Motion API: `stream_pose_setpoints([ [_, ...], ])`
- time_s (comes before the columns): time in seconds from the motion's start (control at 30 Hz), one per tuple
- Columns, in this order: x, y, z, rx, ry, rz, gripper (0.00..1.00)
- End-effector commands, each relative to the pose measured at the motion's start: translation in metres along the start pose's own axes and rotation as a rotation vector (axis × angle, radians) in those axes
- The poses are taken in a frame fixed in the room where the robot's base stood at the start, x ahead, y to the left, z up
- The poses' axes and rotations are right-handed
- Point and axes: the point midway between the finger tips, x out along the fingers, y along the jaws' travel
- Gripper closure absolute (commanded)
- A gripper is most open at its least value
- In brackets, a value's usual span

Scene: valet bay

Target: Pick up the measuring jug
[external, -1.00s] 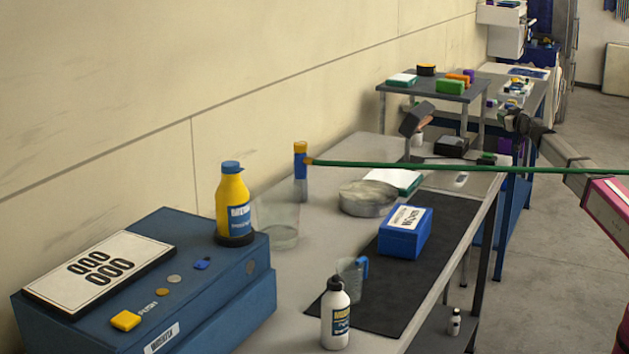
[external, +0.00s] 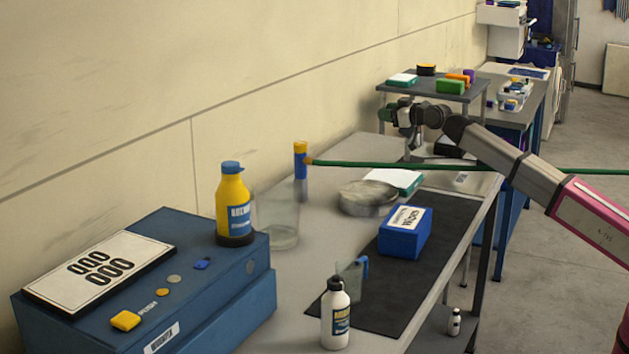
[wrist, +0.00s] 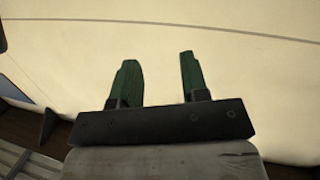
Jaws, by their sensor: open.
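The measuring jug (external: 350,283) is a small clear jug with a blue handle. It stands on the dark mat near the front of the bench, partly hidden by a white bottle. My gripper (external: 386,112) is far behind it, raised over the far end of the bench near the wall, apart from the jug. In the wrist view my gripper (wrist: 158,80) has its two green fingers spread with nothing between them. The wrist view shows mostly the wall, and the jug is not in it.
A white bottle (external: 336,318) stands close in front of the jug, and a blue box (external: 405,235) behind it. A green pole (external: 440,165) crosses above the bench.

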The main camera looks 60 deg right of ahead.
Motion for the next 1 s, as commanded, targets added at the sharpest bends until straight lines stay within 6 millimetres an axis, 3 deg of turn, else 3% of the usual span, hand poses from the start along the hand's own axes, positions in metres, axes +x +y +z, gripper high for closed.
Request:
stream_pose_setpoints([
  [0.03,0.003,-0.035,0.003,0.012,-0.016,-0.042,0.59],
  [0.1,0.004,-0.077,0.007,0.027,-0.04,-0.093,0.59],
  [0.27,0.0,-0.172,0.017,0.06,-0.099,-0.208,0.59],
  [0.4,-0.012,-0.253,0.026,0.083,-0.152,-0.304,0.59],
  [0.5,-0.023,-0.302,0.033,0.093,-0.188,-0.362,0.59],
  [0.6,-0.033,-0.34,0.038,0.101,-0.218,-0.406,0.59],
  [0.7,-0.04,-0.362,0.042,0.104,-0.237,-0.433,0.59],
  [0.87,-0.041,-0.377,0.044,0.107,-0.248,-0.449,0.59],
  [1.0,-0.027,-0.383,0.046,0.107,-0.248,-0.448,0.59],
])
